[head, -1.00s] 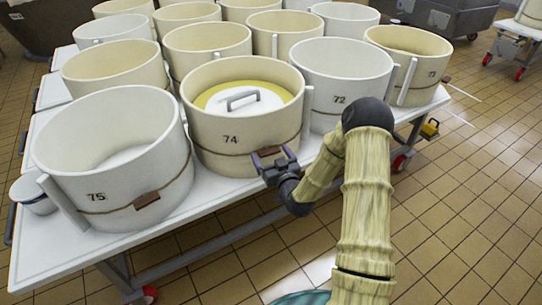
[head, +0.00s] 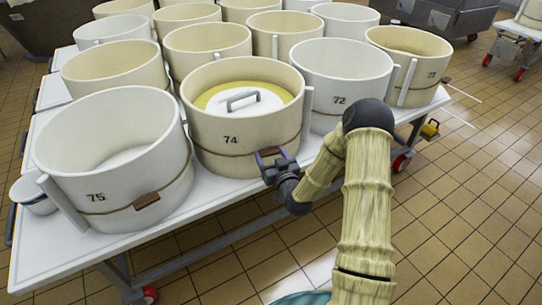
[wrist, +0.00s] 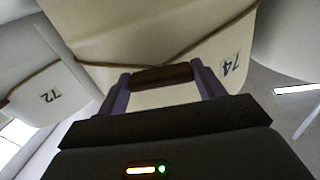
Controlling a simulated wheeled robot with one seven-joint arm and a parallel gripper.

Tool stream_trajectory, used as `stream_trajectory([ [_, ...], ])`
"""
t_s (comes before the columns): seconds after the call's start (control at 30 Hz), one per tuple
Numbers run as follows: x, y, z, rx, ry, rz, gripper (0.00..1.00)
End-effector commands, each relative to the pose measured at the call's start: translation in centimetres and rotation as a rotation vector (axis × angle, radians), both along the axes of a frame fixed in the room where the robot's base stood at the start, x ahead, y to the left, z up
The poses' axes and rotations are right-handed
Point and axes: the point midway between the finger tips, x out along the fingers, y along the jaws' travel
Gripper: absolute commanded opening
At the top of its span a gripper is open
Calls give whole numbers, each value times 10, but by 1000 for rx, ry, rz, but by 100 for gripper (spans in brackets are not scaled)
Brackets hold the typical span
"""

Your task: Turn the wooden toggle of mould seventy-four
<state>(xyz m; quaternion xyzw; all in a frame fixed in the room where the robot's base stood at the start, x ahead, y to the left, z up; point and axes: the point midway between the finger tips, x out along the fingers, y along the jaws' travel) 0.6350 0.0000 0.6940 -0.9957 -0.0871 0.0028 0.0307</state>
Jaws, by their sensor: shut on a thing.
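Mould seventy-four (head: 222,138) is a cream round mould with a cord around it and a yellow and white lid with a handle inside. It stands at the front of the white table. Its brown wooden toggle (wrist: 162,76) lies across between my fingers in the wrist view, close against the mould wall. My gripper (head: 268,155) is at the lower right front of the mould, with its purple fingers shut on the toggle. In the head view the fingers mostly hide the toggle. The wrist view shows the mould's number label (wrist: 230,66) upside down.
Mould 75 (head: 115,165) stands close on the left, with its own toggle (head: 146,200) at the front. Mould 72 (head: 340,82) stands close on the right. More moulds fill the table (head: 60,255) behind.

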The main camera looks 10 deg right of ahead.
Motion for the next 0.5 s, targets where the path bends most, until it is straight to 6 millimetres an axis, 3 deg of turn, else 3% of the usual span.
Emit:
stream_trajectory([
  [0.5, 0, 0, 0, 375, 67, -2, 45],
])
